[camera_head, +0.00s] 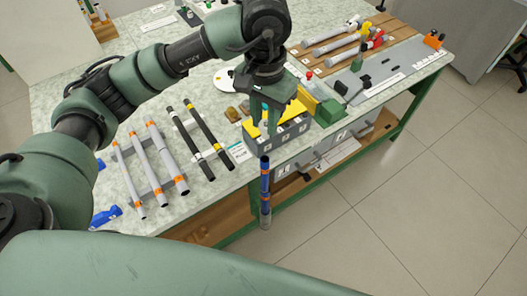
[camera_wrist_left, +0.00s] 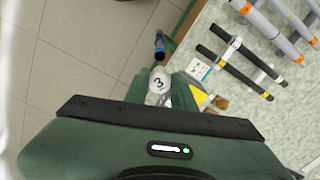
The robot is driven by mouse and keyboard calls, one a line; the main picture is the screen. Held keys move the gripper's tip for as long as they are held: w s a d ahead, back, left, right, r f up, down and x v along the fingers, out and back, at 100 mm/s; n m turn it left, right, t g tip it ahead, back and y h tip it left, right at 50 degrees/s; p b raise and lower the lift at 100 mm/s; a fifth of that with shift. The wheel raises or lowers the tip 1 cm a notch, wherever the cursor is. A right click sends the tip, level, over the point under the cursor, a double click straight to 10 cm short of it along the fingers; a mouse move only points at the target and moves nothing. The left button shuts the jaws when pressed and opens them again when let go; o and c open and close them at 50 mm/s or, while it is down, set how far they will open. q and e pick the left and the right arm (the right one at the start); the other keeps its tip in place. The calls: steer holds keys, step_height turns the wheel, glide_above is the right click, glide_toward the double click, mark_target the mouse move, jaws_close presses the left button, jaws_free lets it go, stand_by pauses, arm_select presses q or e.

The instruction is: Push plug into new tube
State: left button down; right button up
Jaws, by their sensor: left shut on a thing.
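My left gripper (camera_head: 266,124) points down over the grey numbered box at the table's front edge. It is shut on a small piece, mostly hidden by the fingers in the head view. In the left wrist view a pale round-ended piece marked 3 (camera_wrist_left: 160,82) shows just beyond the gripper body; I cannot tell whether it is the plug. A blue tube with orange bands (camera_head: 265,182) stands upright just off the table's front edge, below and apart from the gripper. Its dark open top also shows in the left wrist view (camera_wrist_left: 160,46). My right gripper is out of view.
Grey tubes with orange bands (camera_head: 166,157) and black rods (camera_head: 208,138) lie on racks to the left. Grey tubes on a brown board (camera_head: 335,46) lie at the back right. The floor in front is clear.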

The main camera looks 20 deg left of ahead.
mark_target(264, 138)
arm_select(q)
step_height(264, 138, down, 8)
steer(key=shift+s+f+p, duration=0.1)
steer(key=shift+f+p, duration=0.05)
steer(key=shift+p, duration=0.95)
step_height(264, 138, down, 4)
steer(key=shift+f+p, duration=0.1)
steer(key=shift+p, duration=0.45)
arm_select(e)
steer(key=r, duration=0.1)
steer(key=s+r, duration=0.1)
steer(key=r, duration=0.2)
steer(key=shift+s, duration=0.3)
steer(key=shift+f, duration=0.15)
arm_select(q)
steer(key=shift+f, duration=0.15)
steer(key=c, duration=1.2)
jaws_free()
steer(key=shift+o, duration=0.2)
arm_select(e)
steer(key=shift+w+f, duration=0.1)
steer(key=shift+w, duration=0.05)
